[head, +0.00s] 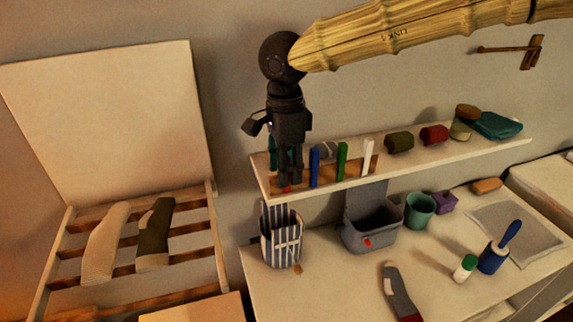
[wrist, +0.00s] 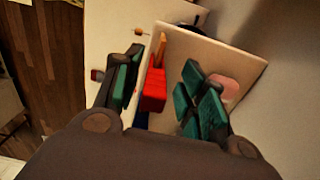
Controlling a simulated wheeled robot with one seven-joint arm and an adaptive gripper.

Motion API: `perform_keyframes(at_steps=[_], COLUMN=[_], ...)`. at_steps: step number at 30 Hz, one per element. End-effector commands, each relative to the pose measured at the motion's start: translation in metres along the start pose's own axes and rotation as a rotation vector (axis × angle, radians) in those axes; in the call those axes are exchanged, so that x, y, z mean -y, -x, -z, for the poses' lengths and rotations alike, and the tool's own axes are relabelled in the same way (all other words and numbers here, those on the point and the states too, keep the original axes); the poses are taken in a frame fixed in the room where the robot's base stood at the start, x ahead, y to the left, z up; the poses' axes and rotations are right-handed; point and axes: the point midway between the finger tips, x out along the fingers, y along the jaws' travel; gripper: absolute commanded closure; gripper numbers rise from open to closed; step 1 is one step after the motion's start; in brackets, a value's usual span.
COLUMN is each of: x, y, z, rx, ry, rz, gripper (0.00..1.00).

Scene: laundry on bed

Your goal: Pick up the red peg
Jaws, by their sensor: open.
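The red peg (wrist: 154,90) shows in the wrist view between my gripper's two fingers, nearer the left one, with gaps on both sides. In the head view only a small red bit of it (head: 285,188) shows at the fingertips; the rest is hidden behind the gripper. My gripper (head: 289,183) points down at the left end of the shelf. Its teal-padded fingers are open around the peg, also in the wrist view (wrist: 164,67). A wooden rack (head: 325,178) on the shelf holds a blue peg (head: 315,167), a green peg (head: 342,161) and a white peg (head: 367,156).
The shelf (head: 430,157) also carries rolled cloths (head: 434,135) and a teal item (head: 497,125) on the right. The wall is close behind the shelf.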

Motion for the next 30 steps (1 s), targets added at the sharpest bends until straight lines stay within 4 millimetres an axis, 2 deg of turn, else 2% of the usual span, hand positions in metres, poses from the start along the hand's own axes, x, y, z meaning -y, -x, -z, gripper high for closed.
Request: perform_keyframes(at_steps=[6,15,16,22,30], x=[0.000,0.000,0.000,0.000,0.000], y=[-0.024,-0.029,-0.029,-0.029,-0.029], z=[0.001,0.002,0.002,0.001,0.002], rx=[-0.001,0.000,0.000,0.000,0.000], ry=[0.002,0.001,0.001,0.002,0.001], rz=[-0.002,0.000,0.000,-0.001,-0.001], gripper=[0.59,0.59,0.61,0.93,0.94])
